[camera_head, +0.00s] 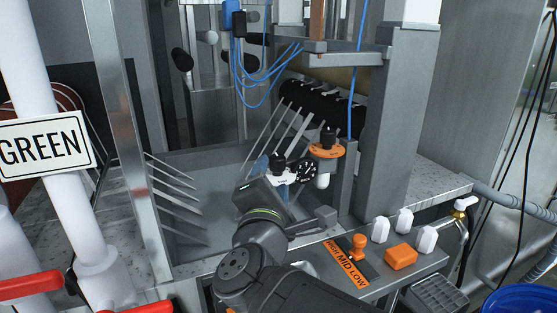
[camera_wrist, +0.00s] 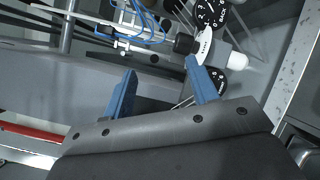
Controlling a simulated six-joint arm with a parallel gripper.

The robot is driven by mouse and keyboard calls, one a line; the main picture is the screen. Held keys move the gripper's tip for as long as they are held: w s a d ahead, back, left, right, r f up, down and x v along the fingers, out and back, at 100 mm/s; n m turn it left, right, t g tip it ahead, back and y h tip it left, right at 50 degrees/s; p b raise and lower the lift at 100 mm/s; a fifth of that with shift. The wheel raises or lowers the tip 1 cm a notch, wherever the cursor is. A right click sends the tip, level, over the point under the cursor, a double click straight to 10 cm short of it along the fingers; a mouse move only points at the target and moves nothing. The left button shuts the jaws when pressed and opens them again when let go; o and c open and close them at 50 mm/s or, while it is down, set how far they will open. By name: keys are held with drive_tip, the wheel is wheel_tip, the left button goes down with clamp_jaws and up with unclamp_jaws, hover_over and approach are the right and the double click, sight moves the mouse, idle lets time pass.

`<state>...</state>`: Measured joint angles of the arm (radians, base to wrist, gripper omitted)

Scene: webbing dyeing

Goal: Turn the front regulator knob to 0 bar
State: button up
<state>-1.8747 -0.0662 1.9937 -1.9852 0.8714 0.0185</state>
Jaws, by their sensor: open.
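The nearer regulator has a black knob (camera_head: 278,163) on a white body (camera_head: 287,177), with a dark round gauge (camera_head: 303,170) beside it. In the wrist view its black knob (camera_wrist: 185,44) appears just beyond the tip of the right blue finger. A white body (camera_wrist: 204,44) and dark gauges (camera_wrist: 210,12) show next to it. My gripper (camera_head: 271,175) is at this regulator in the head view and partly hides it. In the wrist view my gripper (camera_wrist: 160,72) is open, with nothing between its fingers. The knob's setting is not readable.
A second regulator with an orange collar (camera_head: 326,150) and black knob stands just behind and to the right. A control panel (camera_head: 385,262) with orange and white knobs lies front right. Blue cables (camera_head: 268,80) hang above. Metal bars (camera_head: 178,205) rise to the left.

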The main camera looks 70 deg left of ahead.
drive_tip(key=s+a+m+t, duration=0.1)
drive_tip(key=m, duration=0.5)
drive_tip(key=m+t+h, duration=0.5)
drive_tip(key=m+h, duration=0.1)
drive_tip(key=m, duration=1.7)
approach(273, 161)
drive_tip(key=x, duration=1.1)
drive_tip(key=shift+w+a, duration=0.2)
drive_tip(key=shift+w, duration=0.15)
drive_tip(key=c, duration=1)
